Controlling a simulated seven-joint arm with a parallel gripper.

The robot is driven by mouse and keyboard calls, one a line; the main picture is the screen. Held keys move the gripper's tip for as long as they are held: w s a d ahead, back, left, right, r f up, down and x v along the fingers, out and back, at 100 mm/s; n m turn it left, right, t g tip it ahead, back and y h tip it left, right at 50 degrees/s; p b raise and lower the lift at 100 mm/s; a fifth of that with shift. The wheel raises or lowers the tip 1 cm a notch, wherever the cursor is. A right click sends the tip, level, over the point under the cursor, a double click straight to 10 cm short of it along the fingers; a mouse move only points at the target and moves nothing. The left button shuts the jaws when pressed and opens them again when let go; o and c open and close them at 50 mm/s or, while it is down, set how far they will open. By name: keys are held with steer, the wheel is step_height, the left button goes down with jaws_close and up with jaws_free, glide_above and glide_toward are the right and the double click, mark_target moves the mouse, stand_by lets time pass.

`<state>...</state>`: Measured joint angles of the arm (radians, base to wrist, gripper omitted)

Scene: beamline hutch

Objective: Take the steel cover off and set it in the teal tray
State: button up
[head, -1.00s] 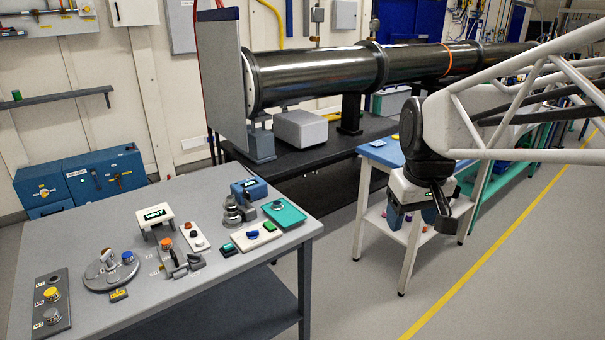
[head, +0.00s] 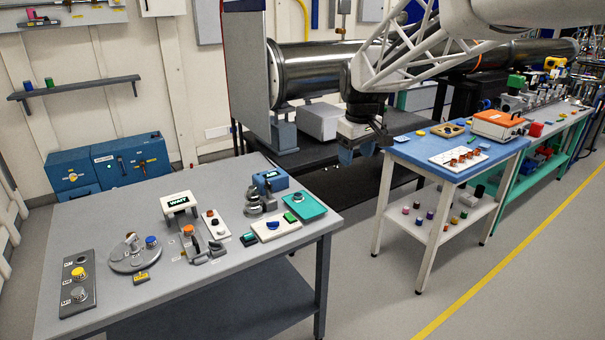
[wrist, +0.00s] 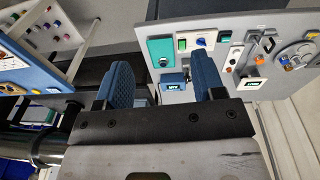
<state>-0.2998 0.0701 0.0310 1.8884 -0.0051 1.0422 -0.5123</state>
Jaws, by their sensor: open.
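A stacked steel piece (head: 257,205) stands left of the tray, beside a blue box with a display. A round grey disc with an upright part (head: 133,259) lies further left. I cannot tell for certain which steel piece is the cover. My gripper (head: 357,151) is open and empty, right of the grey table. Its blue fingers (wrist: 163,85) show nothing between them in contact.
A blue-topped table (head: 425,150) stands right, with a gap between. A large dark pipe (head: 320,65) runs behind.

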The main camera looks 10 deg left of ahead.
steer(key=w+a+f+n, duration=0.2)
steer(key=w+a+f, duration=0.1)
steer(key=w+a, duration=0.45)
steer(key=w+a+f+n, duration=0.2)
steer(key=w+a+f, duration=0.3)
steer(key=a, duration=0.4)
steer(key=n+g, duration=0.1)
steer(key=n, duration=0.4)
glide_above(252, 187)
steer(key=f, duration=1.1)
steer(key=shift+s+f, duration=0.25)
steer(key=shift+f, duration=0.15)
steer(key=shift+f, duration=0.1)
steer(key=shift+f, duration=1.2)
steer(key=shift+f, duration=0.1)
steer(key=shift+w+d+f, duration=0.1)
steer(key=shift+w+f, duration=0.05)
steer(key=shift+f, duration=2.4)
